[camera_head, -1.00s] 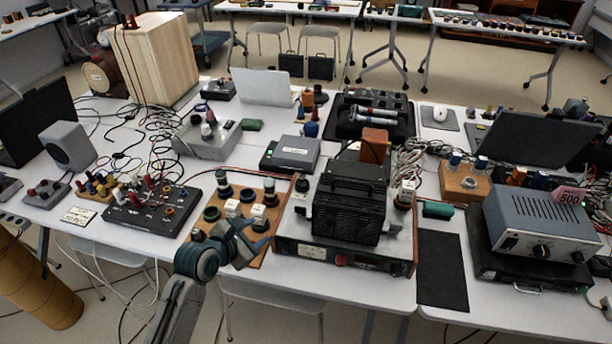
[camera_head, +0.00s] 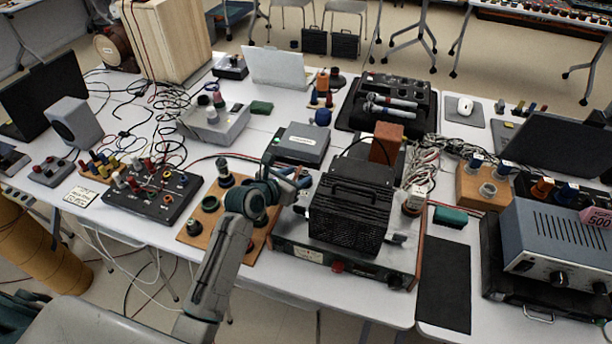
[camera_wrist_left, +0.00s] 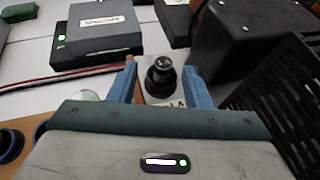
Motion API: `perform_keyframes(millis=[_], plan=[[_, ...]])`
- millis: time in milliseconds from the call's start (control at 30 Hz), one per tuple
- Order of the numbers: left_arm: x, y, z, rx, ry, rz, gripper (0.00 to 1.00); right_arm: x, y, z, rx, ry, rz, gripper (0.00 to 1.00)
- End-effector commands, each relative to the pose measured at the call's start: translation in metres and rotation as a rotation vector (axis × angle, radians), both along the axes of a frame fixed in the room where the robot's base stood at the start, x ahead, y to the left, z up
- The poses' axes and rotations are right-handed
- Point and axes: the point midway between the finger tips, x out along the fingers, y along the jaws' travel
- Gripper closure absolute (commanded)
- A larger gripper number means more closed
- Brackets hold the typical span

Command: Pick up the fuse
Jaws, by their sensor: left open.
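No thing is plainly recognisable as the fuse. In the left wrist view a round black fitting with a metal tip (camera_wrist_left: 161,74) stands on a pale block, framed between the blue fingers of my left gripper (camera_wrist_left: 159,88). It may be the fuse holder; I cannot tell whether the fingers touch it. In the head view my left gripper (camera_head: 298,179) is open at the left edge of the black vented unit (camera_head: 351,208), and the fitting is hidden there. My right gripper is not in view.
A grey box with a label (camera_head: 303,142) stands just behind the gripper. A wooden board with round parts (camera_head: 190,240) lies under my left arm. The black vented unit crowds the right side. A red cable (camera_wrist_left: 70,77) runs beside the left finger.

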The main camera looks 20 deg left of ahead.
Motion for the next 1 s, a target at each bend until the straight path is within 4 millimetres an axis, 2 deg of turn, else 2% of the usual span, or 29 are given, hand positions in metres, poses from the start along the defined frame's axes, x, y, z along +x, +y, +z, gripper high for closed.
perform_keyframes(millis=[233, 567, 800, 1000], plan=[[0.03, -0.015, -0.012, -0.002, 0.001, 0.001, 0.55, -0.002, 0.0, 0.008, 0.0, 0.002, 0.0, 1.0], [0.037, -0.018, -0.016, 0.0, 0.0, 0.001, 0.55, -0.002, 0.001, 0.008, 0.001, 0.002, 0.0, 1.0], [0.036, -0.017, -0.016, 0.0, 0.0, 0.001, 1.0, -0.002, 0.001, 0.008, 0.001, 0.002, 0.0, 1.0], [0.036, -0.017, -0.016, 0.001, 0.001, 0.001, 1.0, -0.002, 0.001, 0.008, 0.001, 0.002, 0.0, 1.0]])
